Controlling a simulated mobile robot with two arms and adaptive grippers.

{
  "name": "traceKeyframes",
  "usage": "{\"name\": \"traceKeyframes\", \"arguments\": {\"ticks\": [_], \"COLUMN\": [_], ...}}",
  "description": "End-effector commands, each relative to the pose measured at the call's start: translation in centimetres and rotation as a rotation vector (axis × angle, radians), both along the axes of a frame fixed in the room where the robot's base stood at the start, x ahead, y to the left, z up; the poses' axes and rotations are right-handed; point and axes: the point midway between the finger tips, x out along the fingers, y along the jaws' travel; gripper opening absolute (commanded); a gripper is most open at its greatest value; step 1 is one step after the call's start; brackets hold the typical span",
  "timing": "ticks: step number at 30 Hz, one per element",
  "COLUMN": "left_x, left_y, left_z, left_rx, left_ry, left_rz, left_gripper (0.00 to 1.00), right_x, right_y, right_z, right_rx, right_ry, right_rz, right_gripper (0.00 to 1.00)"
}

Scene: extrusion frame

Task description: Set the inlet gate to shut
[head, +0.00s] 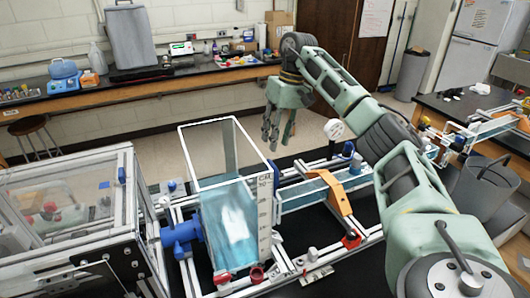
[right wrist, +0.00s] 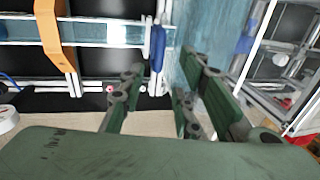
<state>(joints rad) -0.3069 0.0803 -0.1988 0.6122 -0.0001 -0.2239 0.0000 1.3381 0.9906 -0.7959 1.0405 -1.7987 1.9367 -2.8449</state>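A blue upright piece, which looks like the inlet gate (head: 275,176), stands where the clear tank (head: 207,157) with blue water meets the flume channel (head: 305,192). In the right wrist view the blue gate piece (right wrist: 157,48) shows between the channel (right wrist: 110,32) and the tank wall (right wrist: 210,38). Whether it is raised or lowered I cannot tell. My right gripper (head: 279,128) points down, open and empty, above and beyond the channel. In the right wrist view its spread fingers (right wrist: 160,88) are near the blue piece, with nothing between them. My left gripper is out of view.
An orange bracket (head: 341,204) straddles the channel, and a white round dial (head: 333,129) stands behind it. A framed clear enclosure (head: 65,205) is on the left. A blue pump-like part (head: 180,235) sits beside the tank. Floor shows behind the bench.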

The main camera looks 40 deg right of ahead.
Motion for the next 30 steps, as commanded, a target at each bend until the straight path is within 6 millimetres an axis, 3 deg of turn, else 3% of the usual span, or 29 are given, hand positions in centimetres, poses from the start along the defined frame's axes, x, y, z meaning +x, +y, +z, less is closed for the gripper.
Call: {"name": "traceKeyframes", "arguments": {"ticks": [15,27,30], "left_x": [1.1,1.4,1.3], "left_y": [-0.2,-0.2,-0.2], "left_z": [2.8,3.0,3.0], "left_rx": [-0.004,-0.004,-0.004], "left_ry": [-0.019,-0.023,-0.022], "left_rz": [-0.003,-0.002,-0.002], "left_gripper": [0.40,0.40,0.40], "right_x": [0.3,0.4,0.4], "right_y": [1.2,1.4,1.4], "right_z": [-6.4,-7.4,-7.4], "right_rx": [0.000,0.000,0.000], "right_ry": [0.004,0.000,0.000], "right_rz": [0.000,-0.001,-0.001], "right_gripper": [0.30,0.30,0.23]}}
